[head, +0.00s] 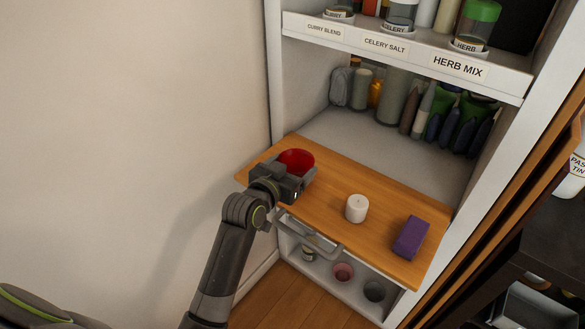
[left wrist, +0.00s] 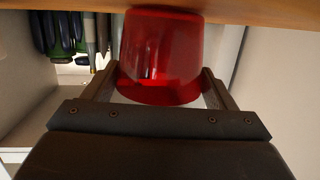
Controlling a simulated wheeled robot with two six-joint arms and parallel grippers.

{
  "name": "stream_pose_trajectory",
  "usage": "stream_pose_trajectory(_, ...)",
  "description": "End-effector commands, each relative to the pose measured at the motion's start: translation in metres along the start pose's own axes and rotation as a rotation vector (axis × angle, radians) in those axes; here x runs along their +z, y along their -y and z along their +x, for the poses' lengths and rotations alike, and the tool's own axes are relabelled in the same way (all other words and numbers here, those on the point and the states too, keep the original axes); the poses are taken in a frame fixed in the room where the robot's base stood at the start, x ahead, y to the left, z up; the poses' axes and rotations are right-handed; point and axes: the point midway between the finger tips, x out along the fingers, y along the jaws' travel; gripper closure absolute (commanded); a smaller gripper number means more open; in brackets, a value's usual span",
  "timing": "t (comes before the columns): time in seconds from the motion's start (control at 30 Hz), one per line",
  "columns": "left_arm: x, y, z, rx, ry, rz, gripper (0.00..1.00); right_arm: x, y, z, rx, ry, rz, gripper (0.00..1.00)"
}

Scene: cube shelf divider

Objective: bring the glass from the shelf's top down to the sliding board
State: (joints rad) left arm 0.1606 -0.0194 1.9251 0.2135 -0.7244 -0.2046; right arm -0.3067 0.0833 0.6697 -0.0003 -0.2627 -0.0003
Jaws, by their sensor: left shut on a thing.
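The red glass (head: 297,160) is at the left end of the wooden sliding board (head: 330,190), with its open top facing up. My left gripper (head: 300,178) is shut on the glass from the front, one finger on each side. In the left wrist view the picture is upside down: the red glass (left wrist: 160,55) sits between the fingers of the gripper (left wrist: 158,88), and its base meets the board (left wrist: 260,12) at the top. I cannot tell whether it bears fully on the board. My right gripper is not in view.
A white candle (head: 357,208) and a purple box (head: 411,238) stand on the board to the right. Above is a shelf with labelled spice jars (head: 478,25). Bottles (head: 395,98) line the back of the compartment. A wall (head: 130,110) is close on the left.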

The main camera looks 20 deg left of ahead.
Motion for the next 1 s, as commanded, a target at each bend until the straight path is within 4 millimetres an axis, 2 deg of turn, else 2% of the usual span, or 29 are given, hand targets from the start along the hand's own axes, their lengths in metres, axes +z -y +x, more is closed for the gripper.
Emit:
stream_pose_trajectory(0.33, 0.003, 0.0, 0.001, 0.0, -0.003, 0.0, 0.51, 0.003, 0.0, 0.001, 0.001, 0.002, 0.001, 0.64)
stream_pose_trajectory(0.37, 0.003, 0.0, 0.001, 0.0, -0.001, 0.0, 0.19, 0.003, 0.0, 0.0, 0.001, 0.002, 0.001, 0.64)
stream_pose_trajectory(0.5, 0.002, 0.0, 0.001, 0.0, -0.001, 0.0, 0.0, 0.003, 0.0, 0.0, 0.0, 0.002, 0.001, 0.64)
stream_pose_trajectory(0.8, -0.002, 0.0, 0.0, 0.0, -0.002, 0.001, 0.0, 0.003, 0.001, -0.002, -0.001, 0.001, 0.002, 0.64)
stream_pose_trajectory(1.0, 0.0, 0.0, -0.024, -0.001, -0.001, 0.0, 0.0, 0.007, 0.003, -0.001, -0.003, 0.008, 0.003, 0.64)
